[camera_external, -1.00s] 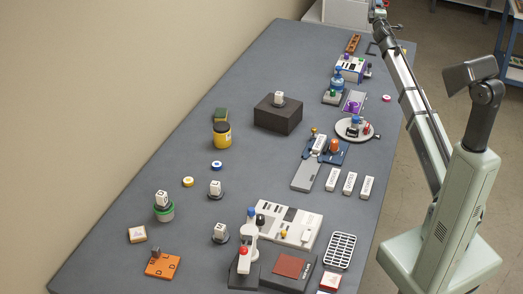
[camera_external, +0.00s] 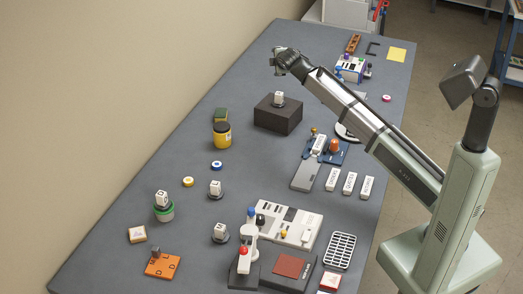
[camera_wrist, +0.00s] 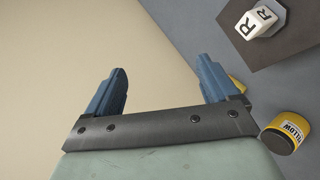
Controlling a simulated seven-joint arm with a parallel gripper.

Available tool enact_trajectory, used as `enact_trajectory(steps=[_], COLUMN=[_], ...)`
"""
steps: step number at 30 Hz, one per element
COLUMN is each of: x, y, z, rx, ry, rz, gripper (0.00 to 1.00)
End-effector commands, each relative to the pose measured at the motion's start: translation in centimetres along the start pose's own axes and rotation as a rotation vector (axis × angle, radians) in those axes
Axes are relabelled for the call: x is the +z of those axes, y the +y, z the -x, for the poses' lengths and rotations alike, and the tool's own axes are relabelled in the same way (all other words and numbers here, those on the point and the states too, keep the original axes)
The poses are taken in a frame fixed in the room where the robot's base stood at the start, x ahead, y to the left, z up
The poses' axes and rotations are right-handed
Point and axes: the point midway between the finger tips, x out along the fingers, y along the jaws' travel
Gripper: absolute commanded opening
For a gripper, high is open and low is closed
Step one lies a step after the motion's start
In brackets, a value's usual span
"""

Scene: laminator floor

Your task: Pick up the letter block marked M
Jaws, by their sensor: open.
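Several white letter blocks stand on the grey table. One block (camera_external: 279,97) sits on a dark box; it reads R in the wrist view (camera_wrist: 250,24). Another block (camera_external: 162,198) is on a green-rimmed jar at the left. Two more blocks, an upper one (camera_external: 215,187) and a lower one (camera_external: 220,230), stand on dark round bases. Their letters are too small to read, so I cannot tell which is M. My gripper (camera_external: 278,62) is raised beyond the dark box, open and empty. Its blue fingers (camera_wrist: 162,66) are spread apart in the wrist view.
The dark box (camera_external: 278,116) rises from the table below my gripper in the picture. White erasers or bars (camera_external: 350,183), a white panel (camera_external: 294,224) and a white rack (camera_external: 340,250) crowd the right and front.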

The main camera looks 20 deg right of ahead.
Motion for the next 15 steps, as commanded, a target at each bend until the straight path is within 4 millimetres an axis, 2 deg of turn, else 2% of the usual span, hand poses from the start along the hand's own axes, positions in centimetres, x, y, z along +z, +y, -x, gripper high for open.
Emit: enact_trajectory(steps=[1, 6, 11, 15], x=[-2.5, -9.7, -15.8, -20.5], y=[-1.5, -6.9, -12.2, -17.0], z=[1.1, 4.9, 9.5, 14.1], rx=[-0.038, -0.179, -0.310, -0.424], ry=[0.023, 0.092, 0.159, 0.219], rz=[0.020, 0.094, 0.181, 0.271], gripper=[0.87, 0.87, 0.87, 0.87])
